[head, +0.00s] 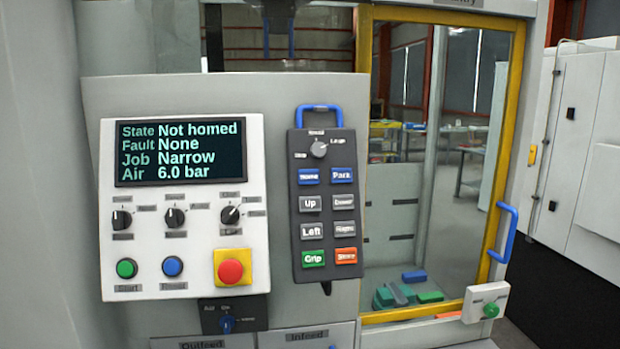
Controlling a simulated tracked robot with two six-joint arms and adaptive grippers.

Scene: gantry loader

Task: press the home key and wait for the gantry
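The dark handheld pendant (326,239) hangs upright on the grey machine front, with a blue handle on top. Its upper-left blue key (309,176) has a blurred label that may read Home; the blue Park key (342,174) is beside it. The display (181,152) reads State Not homed, Fault None, Job Narrow, Air 6.0 bar. A dark and blue mechanism (279,28), perhaps part of the gantry, shows in the window at the top. Neither of my grippers is in view.
The white panel (185,255) carries knobs, a green Start button (126,268), a blue button (172,266) and a red emergency stop (230,271). The yellow-framed door (507,130) has a blue handle (505,233). Green and blue blocks (430,296) lie behind its glass.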

